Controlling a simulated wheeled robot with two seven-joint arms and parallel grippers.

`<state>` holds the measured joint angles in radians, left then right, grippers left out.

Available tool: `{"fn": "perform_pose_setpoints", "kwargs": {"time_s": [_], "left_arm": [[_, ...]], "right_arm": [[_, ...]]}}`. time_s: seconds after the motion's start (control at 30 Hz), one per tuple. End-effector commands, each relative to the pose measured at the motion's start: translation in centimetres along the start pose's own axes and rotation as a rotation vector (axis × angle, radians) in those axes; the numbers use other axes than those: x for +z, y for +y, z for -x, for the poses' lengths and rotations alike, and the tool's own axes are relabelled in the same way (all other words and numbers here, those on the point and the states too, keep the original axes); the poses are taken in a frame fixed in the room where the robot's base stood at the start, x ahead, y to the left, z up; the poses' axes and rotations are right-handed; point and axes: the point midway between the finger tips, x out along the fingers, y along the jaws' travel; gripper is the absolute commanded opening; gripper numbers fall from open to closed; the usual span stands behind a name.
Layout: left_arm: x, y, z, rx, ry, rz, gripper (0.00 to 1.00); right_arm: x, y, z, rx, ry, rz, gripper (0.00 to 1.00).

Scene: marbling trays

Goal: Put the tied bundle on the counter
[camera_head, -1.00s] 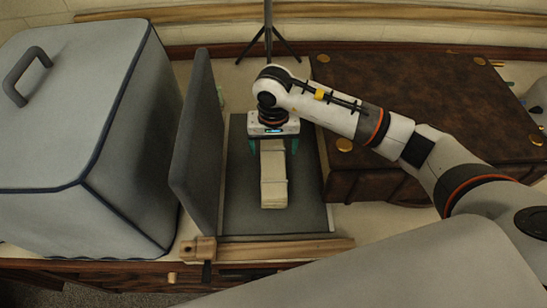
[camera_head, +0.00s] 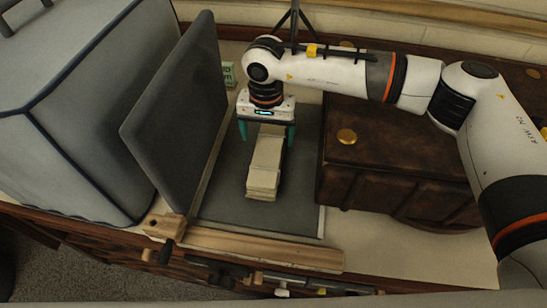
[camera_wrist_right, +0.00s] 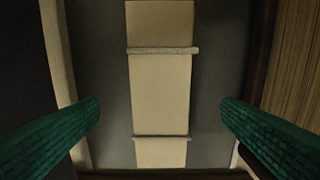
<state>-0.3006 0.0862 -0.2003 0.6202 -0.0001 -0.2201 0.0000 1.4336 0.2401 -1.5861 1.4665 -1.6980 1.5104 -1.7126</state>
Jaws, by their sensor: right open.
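The tied bundle (camera_head: 265,165) is a long cream block lying on a dark grey mat (camera_head: 225,205) on the counter. In the right wrist view the bundle (camera_wrist_right: 160,90) has two pale ties across it. My right gripper (camera_head: 267,138) is above the bundle's far end, with its green fingers apart on either side of it. In the wrist view there is a clear gap between each finger and the bundle, so the gripper is open and empty. My left gripper is not in view.
A dark upright panel (camera_head: 180,110) stands left of the mat, beside a large grey covered box (camera_head: 85,120). A brown leather-like chest (camera_head: 400,160) stands close on the right. A wooden bar (camera_head: 255,248) runs along the counter's front edge. A thin tripod stand (camera_head: 294,22) is behind.

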Motion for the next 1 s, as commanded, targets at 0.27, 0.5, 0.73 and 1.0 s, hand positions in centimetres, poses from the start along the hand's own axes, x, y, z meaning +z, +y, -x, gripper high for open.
{"fn": "perform_pose_setpoints", "kwargs": {"time_s": [0.27,0.5,0.73,1.0], "left_arm": [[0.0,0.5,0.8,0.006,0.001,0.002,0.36],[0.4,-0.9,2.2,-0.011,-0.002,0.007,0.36],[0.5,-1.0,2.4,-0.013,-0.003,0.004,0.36],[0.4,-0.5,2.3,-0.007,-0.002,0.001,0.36]], "right_arm": [[-0.1,0.0,-3.0,0.0,0.001,0.0,0.87],[-0.5,-0.2,-5.9,-0.002,0.003,0.001,0.87],[-0.3,-0.1,-8.2,0.001,0.0,0.0,0.87],[-0.3,-0.1,-8.3,0.001,-0.001,0.001,0.77]]}}
